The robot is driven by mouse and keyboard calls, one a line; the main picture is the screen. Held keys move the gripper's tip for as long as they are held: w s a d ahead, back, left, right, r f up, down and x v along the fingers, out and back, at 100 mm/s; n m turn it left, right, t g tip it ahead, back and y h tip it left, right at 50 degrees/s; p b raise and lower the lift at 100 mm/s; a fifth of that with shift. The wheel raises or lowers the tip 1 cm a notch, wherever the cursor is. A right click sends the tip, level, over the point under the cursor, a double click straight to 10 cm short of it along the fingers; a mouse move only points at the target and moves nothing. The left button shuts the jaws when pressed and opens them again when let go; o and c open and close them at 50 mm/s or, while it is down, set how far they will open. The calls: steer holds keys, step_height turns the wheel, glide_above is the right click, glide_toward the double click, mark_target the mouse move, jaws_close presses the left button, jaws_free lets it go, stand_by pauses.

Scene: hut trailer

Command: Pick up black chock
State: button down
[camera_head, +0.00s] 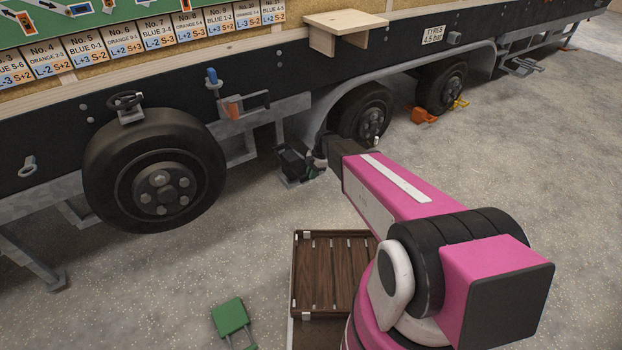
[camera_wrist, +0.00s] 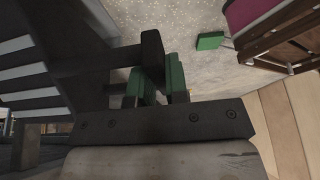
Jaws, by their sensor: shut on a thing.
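The black chock (camera_head: 291,162) is under the trailer side, between the large left wheel and the rear wheels. In the wrist view its dark body (camera_wrist: 68,45) fills the left side, with a bar-like handle reaching to the right. My gripper (camera_head: 319,162) is at the chock's right side in the head view. In the wrist view its green finger pads (camera_wrist: 162,82) are shut on the chock's handle. The chock's underside is hidden, and a grey bracket or holder shows close below it; I cannot tell whether they touch.
The trailer's large wheel (camera_head: 155,170) is left of the chock, and a rear wheel (camera_head: 363,113) is to its right. An orange chock (camera_head: 425,115) is by the rear wheels. A wooden crate (camera_head: 333,272) and a green chock (camera_head: 230,317) are nearer me. Open floor lies on the right.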

steer(key=s+a+r, duration=0.6)
steer(key=a+r, duration=0.1)
steer(key=a, duration=0.3)
steer(key=shift+r, duration=0.25)
steer(key=shift+s+d, duration=0.1)
